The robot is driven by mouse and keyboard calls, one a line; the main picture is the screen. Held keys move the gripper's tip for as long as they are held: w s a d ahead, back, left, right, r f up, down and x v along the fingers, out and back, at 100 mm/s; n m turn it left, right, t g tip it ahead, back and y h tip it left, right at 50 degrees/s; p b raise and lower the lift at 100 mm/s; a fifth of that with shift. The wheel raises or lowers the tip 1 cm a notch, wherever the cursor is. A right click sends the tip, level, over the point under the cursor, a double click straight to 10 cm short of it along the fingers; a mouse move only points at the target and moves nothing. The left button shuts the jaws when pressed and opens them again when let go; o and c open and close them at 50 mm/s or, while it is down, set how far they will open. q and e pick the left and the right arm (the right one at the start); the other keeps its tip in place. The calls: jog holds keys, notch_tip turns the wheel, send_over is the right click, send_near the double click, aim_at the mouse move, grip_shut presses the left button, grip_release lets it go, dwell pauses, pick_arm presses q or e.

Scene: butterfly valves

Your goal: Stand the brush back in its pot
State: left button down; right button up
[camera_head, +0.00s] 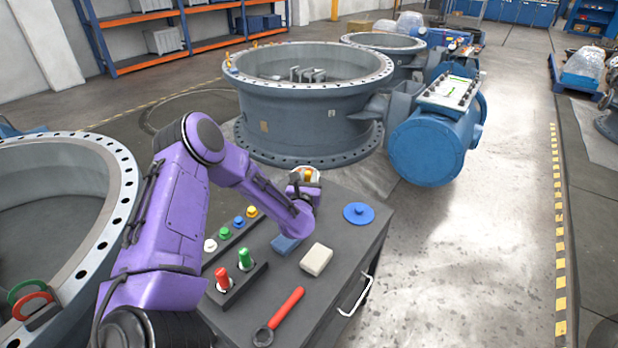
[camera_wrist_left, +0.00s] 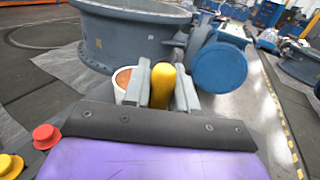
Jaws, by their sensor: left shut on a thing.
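My left gripper (camera_head: 303,184) is over the far edge of the dark cart top. In the left wrist view its two grey fingers are shut on the upright yellow handle (camera_wrist_left: 161,86) of the brush. The brush's lower end is hidden. A white pot (camera_wrist_left: 120,96) with an orange-brown inside stands just left of the handle, partly behind the left finger. In the head view, the small pale and orange shape at the gripper is too small to tell pot from brush. I cannot tell whether the brush touches the pot. My right gripper is not in view.
On the cart top (camera_head: 335,205) are a blue disc (camera_head: 359,213), a white block (camera_head: 316,260), a blue block (camera_head: 285,244), a red wrench (camera_head: 280,316), a rack with red (camera_head: 222,279) and green (camera_head: 245,259) handles, and a row of coloured knobs. Large valve bodies (camera_head: 310,110) stand beyond.

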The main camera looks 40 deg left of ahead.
pick_arm(q)
jog(key=shift+f+b, duration=0.3)
jog(key=shift+f, duration=0.35)
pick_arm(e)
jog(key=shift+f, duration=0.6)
pick_arm(q)
jog(key=shift+r, duration=0.1)
jog(key=c, duration=0.8)
grip_release()
jog(key=shift+s+d, duration=0.1)
jog(key=b+v, duration=0.1)
jog(key=v, duration=0.9)
jog(key=shift+s, duration=0.1)
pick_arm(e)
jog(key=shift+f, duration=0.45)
